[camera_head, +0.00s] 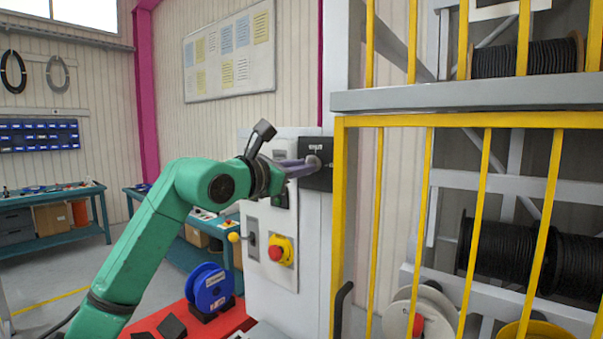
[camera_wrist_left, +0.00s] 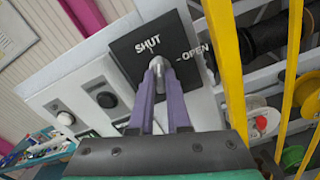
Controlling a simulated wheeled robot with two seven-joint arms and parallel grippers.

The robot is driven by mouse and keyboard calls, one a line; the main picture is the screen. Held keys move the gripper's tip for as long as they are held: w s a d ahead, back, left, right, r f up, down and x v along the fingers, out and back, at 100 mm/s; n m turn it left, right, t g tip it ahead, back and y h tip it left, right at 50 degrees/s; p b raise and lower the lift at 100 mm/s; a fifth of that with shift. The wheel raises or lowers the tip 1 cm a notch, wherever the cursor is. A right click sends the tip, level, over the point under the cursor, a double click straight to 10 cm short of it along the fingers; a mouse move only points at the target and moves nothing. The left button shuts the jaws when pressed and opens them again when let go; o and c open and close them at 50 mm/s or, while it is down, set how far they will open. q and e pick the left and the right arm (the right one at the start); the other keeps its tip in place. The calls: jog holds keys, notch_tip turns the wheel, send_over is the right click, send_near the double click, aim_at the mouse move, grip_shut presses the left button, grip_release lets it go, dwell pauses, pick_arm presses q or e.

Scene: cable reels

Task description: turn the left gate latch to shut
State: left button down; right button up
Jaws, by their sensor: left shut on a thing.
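The left gate latch is a black plate (camera_head: 318,183) on the grey cabinet post beside the yellow gate, with a small grey knob (camera_head: 313,160). In the left wrist view the plate (camera_wrist_left: 126,58) reads SHUT above the knob and OPEN to its right. My left gripper (camera_head: 308,165) reaches in from the left, and its purple fingers are shut on the knob (camera_wrist_left: 158,64). The fingers hide much of the knob, so I cannot tell which word it points to. My right gripper is not in view.
The yellow barred gate (camera_head: 340,230) stands right of the latch, with cable reels (camera_head: 580,260) on racks behind it. A red and yellow emergency button (camera_head: 280,250) is on the cabinet below my gripper. A blue reel (camera_head: 211,290) sits on a red surface at lower left.

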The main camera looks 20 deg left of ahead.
pick_arm(q)
jog(key=shift+n+b, duration=0.5)
jog(key=shift+n, duration=1.5)
jog(key=c, duration=0.9)
grip_release()
jog(key=b+v, duration=0.6)
jog(key=v, duration=0.8)
jog(key=shift+s+f, duration=0.1)
jog(key=shift+s, duration=0.15)
